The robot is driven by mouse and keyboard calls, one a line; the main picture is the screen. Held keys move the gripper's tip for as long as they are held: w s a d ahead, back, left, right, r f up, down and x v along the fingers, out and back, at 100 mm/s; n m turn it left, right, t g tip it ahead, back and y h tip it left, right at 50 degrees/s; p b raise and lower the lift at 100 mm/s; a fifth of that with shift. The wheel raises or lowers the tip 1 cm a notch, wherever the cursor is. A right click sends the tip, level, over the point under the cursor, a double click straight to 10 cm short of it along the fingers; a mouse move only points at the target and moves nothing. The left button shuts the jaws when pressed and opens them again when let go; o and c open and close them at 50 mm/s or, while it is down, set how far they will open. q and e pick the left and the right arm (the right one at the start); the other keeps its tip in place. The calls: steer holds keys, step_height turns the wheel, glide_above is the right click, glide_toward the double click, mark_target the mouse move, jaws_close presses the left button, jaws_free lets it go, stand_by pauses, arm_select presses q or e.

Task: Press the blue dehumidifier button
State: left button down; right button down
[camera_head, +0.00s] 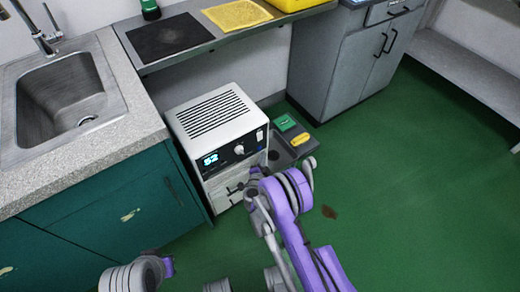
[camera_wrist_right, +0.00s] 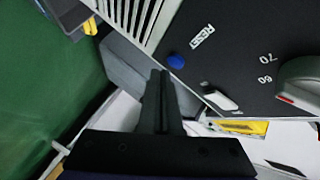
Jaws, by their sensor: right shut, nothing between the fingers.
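The dehumidifier (camera_head: 215,112) is a white box with a slotted top, a black front panel and a lit display (camera_head: 210,160) reading 52. In the right wrist view, the blue button (camera_wrist_right: 176,61) is a small round knob on the black panel, beside the RESET label. My right gripper (camera_wrist_right: 160,74) is shut and empty; its fingertips appear just below and left of the button. I cannot tell whether they touch it. In the head view, the right gripper (camera_head: 254,182) is in front of the dehumidifier's lower right front, and the button is not clear there.
A dial (camera_wrist_right: 304,82) is on the panel. A grey tray (camera_head: 303,147) with green and yellow items lies on the floor to the right. The sink counter (camera_head: 140,125) is close on the left and a shelf (camera_head: 208,45) is behind. Green floor is open to the right.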

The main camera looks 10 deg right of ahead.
steer(key=shift+s, duration=0.15)
steer(key=s, duration=0.1)
steer(key=s+d+b, duration=0.1)
steer(key=s, duration=0.2)
steer(key=shift+s+d+b, duration=0.25)
steer(key=shift+d+b, duration=0.05)
steer(key=shift+d, duration=0.1)
steer(key=shift+r, duration=0.1)
stand_by(0.7)
